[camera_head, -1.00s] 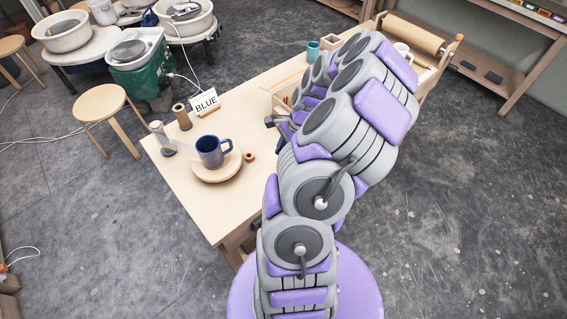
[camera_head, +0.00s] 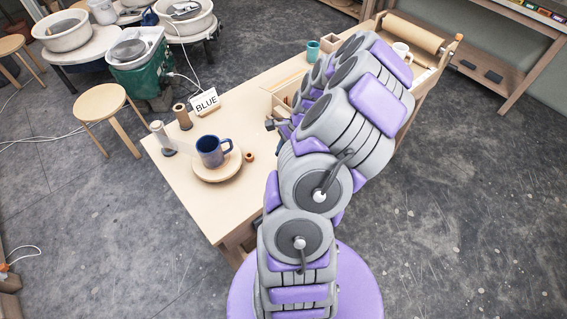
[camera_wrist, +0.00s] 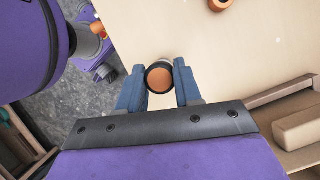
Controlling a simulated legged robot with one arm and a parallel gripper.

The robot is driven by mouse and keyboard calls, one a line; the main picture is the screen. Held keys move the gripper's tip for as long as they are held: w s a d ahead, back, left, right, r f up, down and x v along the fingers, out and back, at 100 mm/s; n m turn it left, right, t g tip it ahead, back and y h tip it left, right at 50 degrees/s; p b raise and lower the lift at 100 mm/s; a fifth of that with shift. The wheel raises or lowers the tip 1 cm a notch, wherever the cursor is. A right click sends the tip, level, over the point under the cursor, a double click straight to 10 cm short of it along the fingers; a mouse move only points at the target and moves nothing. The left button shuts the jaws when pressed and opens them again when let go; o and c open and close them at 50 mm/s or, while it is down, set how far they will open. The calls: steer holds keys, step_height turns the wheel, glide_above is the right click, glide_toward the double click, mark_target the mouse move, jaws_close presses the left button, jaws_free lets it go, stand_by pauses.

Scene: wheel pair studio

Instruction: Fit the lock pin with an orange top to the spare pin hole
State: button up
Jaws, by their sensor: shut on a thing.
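My gripper (camera_wrist: 159,72) is shut on the lock pin (camera_wrist: 159,79), whose round orange top with a dark rim faces the wrist camera. The pin sits between the two blue fingers, over or near the pale table; its lower end is hidden. In the head view my gripper (camera_head: 273,124) shows only in part beside the arm, above the table, to the right of the blue mug. I cannot make out the spare pin hole in either view.
A blue mug (camera_head: 211,151) stands on a round pale board (camera_head: 217,174) on the table (camera_head: 187,194). The near table corner is clear.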

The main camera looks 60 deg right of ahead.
steer(key=shift+f, duration=0.95)
steer(key=shift+r+p, duration=0.1)
steer(key=shift+p, duration=0.75)
steer(key=shift+f, duration=0.25)
steer(key=shift+f, duration=0.7)
stand_by(0.3)
steer(key=o, duration=1.2)
steer(key=shift+c, duration=0.2)
steer(key=shift+r, duration=0.1)
